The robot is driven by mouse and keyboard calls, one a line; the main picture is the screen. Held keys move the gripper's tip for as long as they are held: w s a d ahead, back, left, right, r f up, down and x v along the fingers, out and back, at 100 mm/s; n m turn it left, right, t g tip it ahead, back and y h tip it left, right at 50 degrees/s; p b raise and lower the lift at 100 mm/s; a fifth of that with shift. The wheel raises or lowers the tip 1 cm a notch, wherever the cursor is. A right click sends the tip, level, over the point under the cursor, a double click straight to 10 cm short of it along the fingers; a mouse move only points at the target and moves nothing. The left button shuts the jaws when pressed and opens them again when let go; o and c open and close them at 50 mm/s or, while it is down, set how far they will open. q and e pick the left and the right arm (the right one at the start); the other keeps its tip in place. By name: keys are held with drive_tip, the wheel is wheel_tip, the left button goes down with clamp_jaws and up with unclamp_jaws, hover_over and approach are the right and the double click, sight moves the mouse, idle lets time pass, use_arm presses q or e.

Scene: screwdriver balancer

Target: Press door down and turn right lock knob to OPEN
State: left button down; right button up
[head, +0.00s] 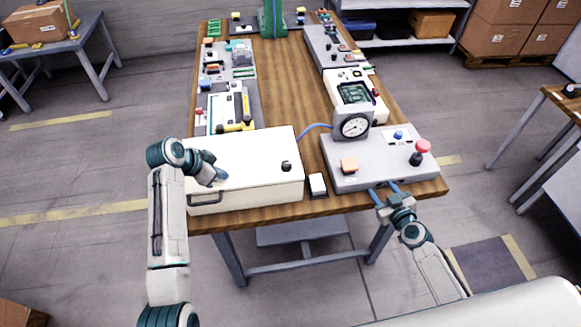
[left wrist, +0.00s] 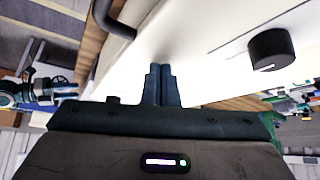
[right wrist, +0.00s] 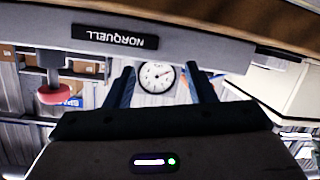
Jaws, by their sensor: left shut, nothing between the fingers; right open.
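A white box (head: 245,150) with a flat white door on top lies at the front left of the table. A black lock knob (head: 286,166) stands on the right part of the door. A dark handle (head: 205,198) is on the box's front left. My left gripper (head: 220,177) is shut and empty, fingertips down at the left part of the door; I cannot tell if they touch. In the left wrist view a black knob (left wrist: 271,49) with a white mark is beside the fingers (left wrist: 161,68); which knob it is, I cannot tell. My right gripper (head: 382,190) is open and empty at the grey console's front edge.
A small white-topped block (head: 317,184) sits between box and console. Tool panels line both table sides; the wooden middle (head: 280,85) is clear.

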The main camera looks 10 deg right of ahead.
drive_tip(key=a+r+y, duration=0.3)
drive_tip(key=a+y, duration=0.1)
drive_tip(key=a, duration=0.8)
drive_tip(key=n+y, duration=0.2)
drive_tip(key=y, duration=0.3)
approach(290, 168)
drive_tip(key=x, duration=0.9)
drive_tip(key=shift+w+a+r, duration=0.15)
drive_tip(key=shift+w+a, duration=0.1)
drive_tip(key=shift+w, duration=0.05)
drive_tip(key=c, duration=1)
